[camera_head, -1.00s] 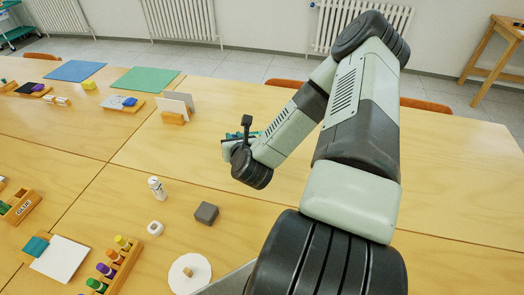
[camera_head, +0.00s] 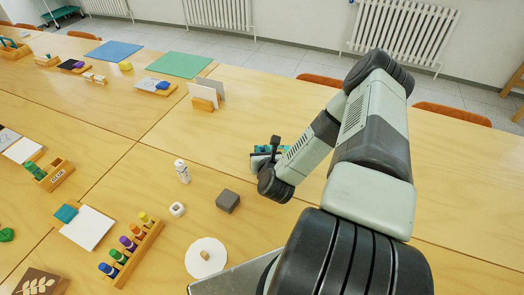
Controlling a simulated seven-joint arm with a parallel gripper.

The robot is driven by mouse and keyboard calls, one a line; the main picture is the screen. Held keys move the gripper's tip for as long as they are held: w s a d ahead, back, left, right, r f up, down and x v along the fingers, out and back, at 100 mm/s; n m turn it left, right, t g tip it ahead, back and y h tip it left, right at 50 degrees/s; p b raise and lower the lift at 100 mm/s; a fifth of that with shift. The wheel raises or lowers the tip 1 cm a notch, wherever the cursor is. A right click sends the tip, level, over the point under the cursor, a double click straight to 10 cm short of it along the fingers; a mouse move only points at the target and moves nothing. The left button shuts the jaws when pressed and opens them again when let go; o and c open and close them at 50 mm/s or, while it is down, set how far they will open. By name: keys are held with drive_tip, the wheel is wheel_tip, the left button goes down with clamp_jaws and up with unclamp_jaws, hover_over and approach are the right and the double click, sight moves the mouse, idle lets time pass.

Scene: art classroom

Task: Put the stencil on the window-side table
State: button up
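A brown card with a pale leaf pattern, which looks like the stencil (camera_head: 38,284), lies at the bottom left corner of the view, partly cut off by the frame edge. The far table (camera_head: 310,105), nearest the radiators, looks like the window-side table; its right part is bare wood. My gripper (camera_head: 264,153) is above the tabletop near the middle of the view, well to the right of and beyond the stencil. The wrist hides most of it, so its fingers and any held thing cannot be made out.
A rack of coloured bottles (camera_head: 130,252), a white sheet (camera_head: 87,228), a white disc (camera_head: 206,257), a grey block (camera_head: 228,201) and a white bottle (camera_head: 182,171) stand on the near table. Blue (camera_head: 113,50) and green (camera_head: 181,64) mats lie farther back. Orange chairs (camera_head: 453,114) line the far edge.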

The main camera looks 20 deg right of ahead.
drive_tip(key=o, duration=0.4)
drive_tip(key=shift+o, duration=0.2)
drive_tip(key=shift+s+r, duration=0.1)
drive_tip(key=v, duration=1.2)
